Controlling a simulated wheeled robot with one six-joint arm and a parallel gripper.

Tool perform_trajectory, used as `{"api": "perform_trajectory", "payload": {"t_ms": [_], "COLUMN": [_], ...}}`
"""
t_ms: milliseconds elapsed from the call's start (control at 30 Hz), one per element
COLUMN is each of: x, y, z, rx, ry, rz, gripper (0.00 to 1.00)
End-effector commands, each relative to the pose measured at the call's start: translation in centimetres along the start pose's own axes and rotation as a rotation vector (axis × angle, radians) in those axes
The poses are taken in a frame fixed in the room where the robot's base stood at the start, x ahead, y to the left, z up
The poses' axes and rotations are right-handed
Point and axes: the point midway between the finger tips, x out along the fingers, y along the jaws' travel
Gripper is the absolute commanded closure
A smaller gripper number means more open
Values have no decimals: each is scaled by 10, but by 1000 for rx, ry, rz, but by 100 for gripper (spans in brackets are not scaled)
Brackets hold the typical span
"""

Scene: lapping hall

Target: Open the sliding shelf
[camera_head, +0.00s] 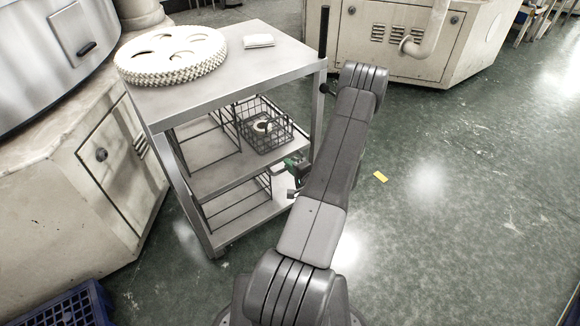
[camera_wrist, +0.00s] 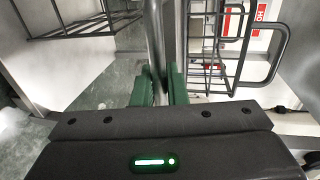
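A grey metal cart (camera_head: 222,92) stands left of my arm, with shelves below its top. The middle shelf (camera_head: 205,178) carries wire racks, including a black wire basket (camera_head: 268,143) with a pale ring in it. The lower shelf (camera_head: 222,212) is partly hidden. My gripper (camera_head: 296,168) is at the cart's right side, by the middle shelf, partly hidden by my arm. In the wrist view, its green fingers (camera_wrist: 161,88) stand on either side of a narrow grey bar (camera_wrist: 155,38). I cannot tell whether they press on it. Wire racks (camera_wrist: 215,45) show beyond.
A pale round carrier (camera_head: 172,55) and a folded white cloth (camera_head: 258,41) lie on the cart top. Large machines stand left and behind. A blue crate (camera_head: 75,308) is at lower left. A yellow piece (camera_head: 380,177) lies on the floor. The floor at right is clear.

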Motion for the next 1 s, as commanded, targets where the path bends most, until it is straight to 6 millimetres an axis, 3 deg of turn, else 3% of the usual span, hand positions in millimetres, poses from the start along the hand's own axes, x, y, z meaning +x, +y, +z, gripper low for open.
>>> {"api": "perform_trajectory", "payload": {"t_ms": [200,367,1000], "x": [-4,-20,-162], "y": [2,7,38], "z": [0,-1,-1], "rx": [0,2,1], "ry": [0,3,5], "rz": [1,1,1], "gripper": [100,100,100]}}
